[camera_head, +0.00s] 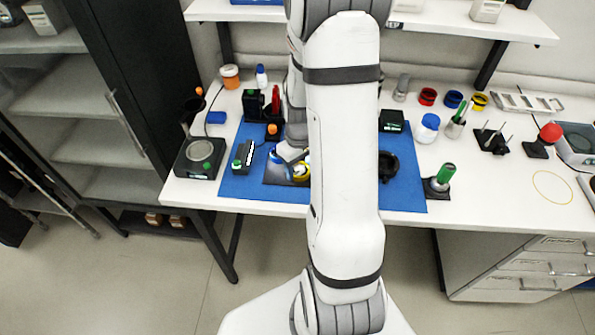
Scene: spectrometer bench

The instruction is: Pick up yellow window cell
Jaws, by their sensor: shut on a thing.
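A yellow ring-shaped piece with a pale middle, which I take for the yellow window cell (302,173), shows just left of my arm over the front of the blue mat. My gripper (291,157) is at it, pointing down, with its jaws shut on it. My own arm hides the right side of the grip, so the exact contact and any gap below the cell cannot be told. Another yellow ring (480,101) lies at the back right of the bench, beside a blue ring (454,99) and a red ring (428,97).
The blue mat (400,200) carries a dark green-topped box (391,121) and a black round holder (388,165) right of my arm. A green-capped item (444,174) stands at the mat's right edge. A scale (200,158) stands left. The bench's front right is mostly clear.

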